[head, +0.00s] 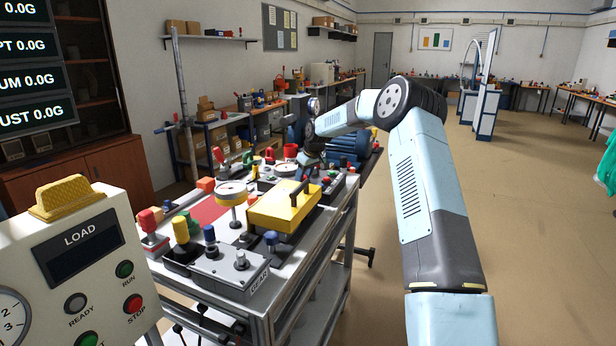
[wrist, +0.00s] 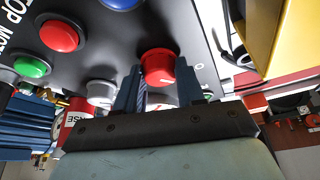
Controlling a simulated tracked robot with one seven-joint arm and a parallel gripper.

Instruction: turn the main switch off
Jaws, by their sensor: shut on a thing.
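In the wrist view a red round knob (wrist: 158,67) sits on a dark panel (wrist: 125,32) with white markings around it. I take it for the main switch, but no legible label confirms this. My gripper (wrist: 158,88) has one finger on each side of the knob and is shut on it. In the head view my gripper (head: 312,152) is at the far end of the bench, small and partly hidden among the parts there; the knob cannot be made out.
Beside the knob are a red button (wrist: 60,36), a green button (wrist: 32,66) and a grey one (wrist: 101,92). A yellow case (head: 284,207) and a gear box (head: 228,269) stand on the bench. Open floor (head: 530,230) lies to the right.

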